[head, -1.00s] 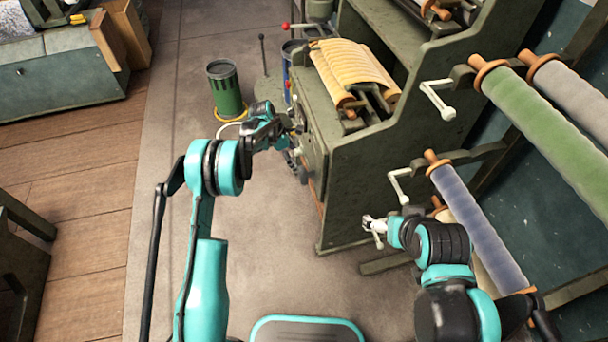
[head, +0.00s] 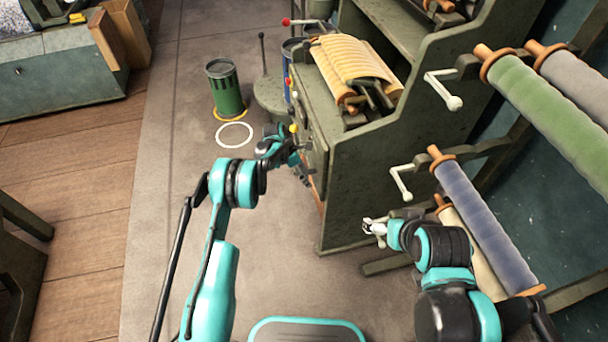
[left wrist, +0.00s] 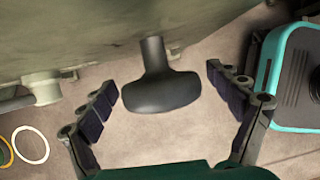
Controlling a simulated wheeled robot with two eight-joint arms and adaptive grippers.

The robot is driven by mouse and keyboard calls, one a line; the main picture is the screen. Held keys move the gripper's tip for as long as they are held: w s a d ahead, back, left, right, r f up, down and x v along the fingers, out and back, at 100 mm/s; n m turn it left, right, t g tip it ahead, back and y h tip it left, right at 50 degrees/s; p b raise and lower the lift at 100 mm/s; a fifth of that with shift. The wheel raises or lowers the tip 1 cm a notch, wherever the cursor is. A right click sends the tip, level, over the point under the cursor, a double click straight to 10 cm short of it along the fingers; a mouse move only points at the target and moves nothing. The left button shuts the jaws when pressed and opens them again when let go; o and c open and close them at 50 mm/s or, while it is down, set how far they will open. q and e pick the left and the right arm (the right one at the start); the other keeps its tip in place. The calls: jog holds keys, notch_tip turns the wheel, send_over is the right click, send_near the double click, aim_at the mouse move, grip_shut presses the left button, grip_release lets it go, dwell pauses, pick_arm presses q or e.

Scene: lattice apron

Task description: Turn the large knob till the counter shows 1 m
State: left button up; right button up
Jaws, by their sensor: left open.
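A dark grey, broad-headed knob (left wrist: 160,90) stands on a short stem out of a green-grey panel (left wrist: 90,35) in the left wrist view. My left gripper (left wrist: 162,79) is open, with one finger on each side of the knob and gaps visible between. In the head view my left gripper (head: 290,150) is at the front of the green machine (head: 375,170), where it hides the knob. No counter reading can be made out. My right gripper (head: 373,228) is low beside the machine's right side; its jaws are too small to read.
A green bin (head: 225,88) and a white ring (head: 235,134) are on the floor left of the machine. A white crank (head: 402,182) and cloth rolls (head: 485,225) are near my right arm.

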pick_arm(q)
jog(key=c, duration=1.2)
jog(key=t+y, duration=0.1)
jog(key=t, duration=0.2)
jog(key=shift+s+m, duration=0.1)
jog(key=shift+m, duration=0.3)
jog(key=shift+m+t+y, duration=0.3)
jog(key=shift+t+y, duration=0.2)
jog(key=shift+t, duration=1.1)
